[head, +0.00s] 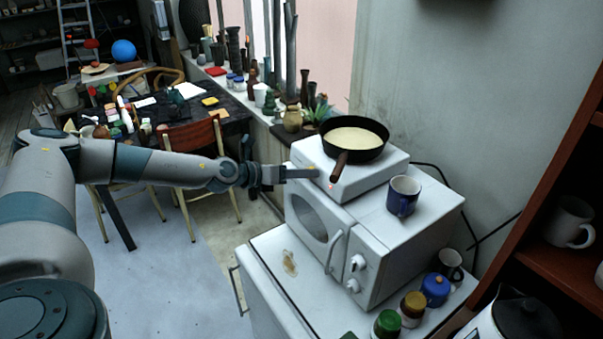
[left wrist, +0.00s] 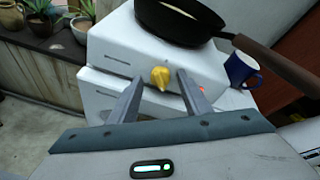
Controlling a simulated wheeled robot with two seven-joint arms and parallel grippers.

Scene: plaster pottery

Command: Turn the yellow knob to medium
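A yellow knob (left wrist: 160,78) sits on the front face of a white hot plate (left wrist: 112,52), which also shows in the head view (head: 372,177). In the left wrist view my left gripper (left wrist: 155,76) is open, its two fingers apart with the knob between them in the picture. I cannot tell whether the fingertips touch it. In the head view the left gripper (head: 300,173) is at the hot plate's front and the knob is hidden. A black frying pan (head: 354,138) with pale contents and a brown handle rests on the hot plate. My right gripper is not in view.
The hot plate stands on a white microwave (head: 390,252), with a blue mug (head: 403,195) beside it. The pan handle (head: 339,167) sticks out near my left gripper. Jars (head: 387,324) stand at the lower right. Potted plants (head: 318,113) line the sill behind.

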